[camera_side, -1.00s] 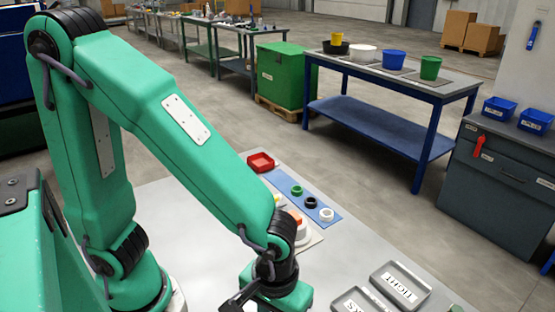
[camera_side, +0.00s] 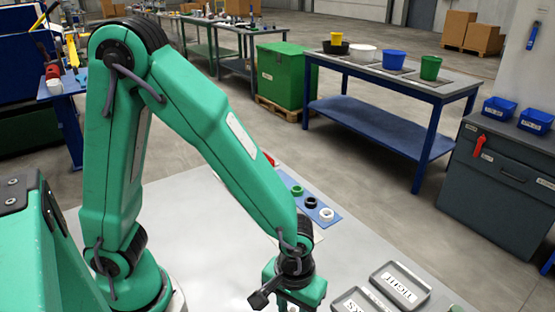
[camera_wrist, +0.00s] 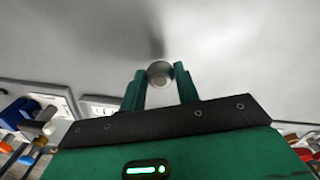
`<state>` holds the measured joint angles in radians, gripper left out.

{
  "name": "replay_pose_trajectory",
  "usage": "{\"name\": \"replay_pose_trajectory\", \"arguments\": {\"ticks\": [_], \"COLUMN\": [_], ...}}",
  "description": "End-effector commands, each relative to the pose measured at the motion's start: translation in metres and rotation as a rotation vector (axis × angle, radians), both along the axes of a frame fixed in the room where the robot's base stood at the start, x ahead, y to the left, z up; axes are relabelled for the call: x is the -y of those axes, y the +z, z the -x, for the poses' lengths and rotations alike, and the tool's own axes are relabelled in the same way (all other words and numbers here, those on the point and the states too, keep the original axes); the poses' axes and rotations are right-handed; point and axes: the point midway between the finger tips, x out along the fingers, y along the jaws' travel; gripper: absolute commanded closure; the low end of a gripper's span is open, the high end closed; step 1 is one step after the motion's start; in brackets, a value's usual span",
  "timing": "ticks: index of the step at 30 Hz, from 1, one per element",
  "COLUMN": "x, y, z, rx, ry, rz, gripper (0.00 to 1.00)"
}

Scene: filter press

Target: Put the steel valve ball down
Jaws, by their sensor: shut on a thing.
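The steel valve ball (camera_wrist: 160,73) is a small grey sphere between the two green fingertips of my gripper (camera_wrist: 160,82) in the wrist view. My gripper is shut on it. A soft dark shadow falls on the pale grey tabletop (camera_wrist: 240,45) beyond the ball. The ball's height above the table is hard to tell. In the side view my wrist is at the bottom middle, left of two grey labelled trays. The fingertips and the ball are out of that frame.
A labelled grey tray (camera_side: 399,287) lies at the right of the bench, with a second tray (camera_side: 360,303) beside it. A blue strip (camera_side: 316,208) with green, black and white rings lies behind my wrist. The bench's middle is bare.

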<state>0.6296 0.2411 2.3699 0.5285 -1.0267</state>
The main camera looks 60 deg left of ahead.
Motion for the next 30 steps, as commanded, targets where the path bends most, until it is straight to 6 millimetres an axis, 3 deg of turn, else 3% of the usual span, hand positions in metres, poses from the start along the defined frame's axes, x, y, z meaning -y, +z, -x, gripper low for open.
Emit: {"name": "replay_pose_trajectory", "arguments": {"ticks": [8, 23, 24, 26, 30], "x": [0.000, 0.000, 0.000, 0.000, 0.000], "y": [-0.023, -0.028, -0.027, -0.027, -0.027], "z": [0.001, 0.000, 0.000, 0.000, 0.000], "rx": [-0.002, 0.000, 0.000, 0.000, 0.000], "ry": [0.000, 0.000, 0.000, 0.000, 0.000], "rz": [-0.001, 0.000, 0.000, 0.000, 0.000], "gripper": [0.91, 0.91, 0.61, 0.49, 0.47]}}
